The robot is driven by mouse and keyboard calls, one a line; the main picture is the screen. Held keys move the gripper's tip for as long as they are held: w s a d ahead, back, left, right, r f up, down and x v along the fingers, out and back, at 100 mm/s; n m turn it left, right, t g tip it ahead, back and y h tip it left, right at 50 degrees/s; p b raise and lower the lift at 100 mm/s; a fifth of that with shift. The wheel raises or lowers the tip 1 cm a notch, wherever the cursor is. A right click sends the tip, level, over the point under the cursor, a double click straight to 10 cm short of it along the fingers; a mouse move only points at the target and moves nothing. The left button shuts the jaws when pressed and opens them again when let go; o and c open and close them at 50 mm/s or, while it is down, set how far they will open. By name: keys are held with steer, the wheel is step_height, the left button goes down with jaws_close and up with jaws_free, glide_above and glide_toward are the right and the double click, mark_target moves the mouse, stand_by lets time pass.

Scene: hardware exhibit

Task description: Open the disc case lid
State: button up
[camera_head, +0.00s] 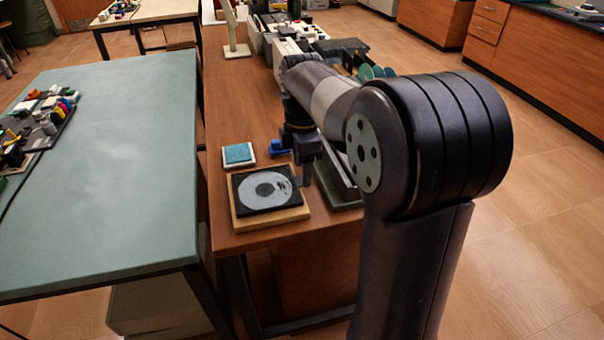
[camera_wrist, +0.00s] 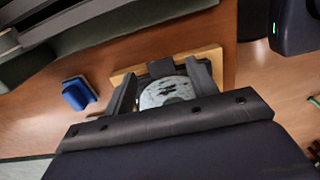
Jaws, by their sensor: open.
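The disc case (camera_head: 241,204) is a flat dark square with a pale grey disc showing in it. It lies on a light wooden board (camera_head: 268,220) near the front of the brown table. I cannot make out a separate lid edge or whether the lid is clear. My gripper (camera_head: 303,172) points down at the right side of the case, apparently above it. In the wrist view my gripper (camera_wrist: 163,72) is open, with the disc (camera_wrist: 165,92) showing between its fingers. The fingers and palm hide much of the case (camera_wrist: 160,68) there.
A teal-topped white block (camera_head: 238,154) sits behind the board. A small blue object (camera_head: 280,148) lies beside it, also in the wrist view (camera_wrist: 78,94). A dark green-grey tray (camera_head: 345,190) stands close on the right. A grey-green table (camera_head: 120,150) is at left.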

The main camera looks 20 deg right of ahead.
steer(key=shift+f, duration=0.85)
steer(key=shift+c, duration=0.3)
jaws_close()
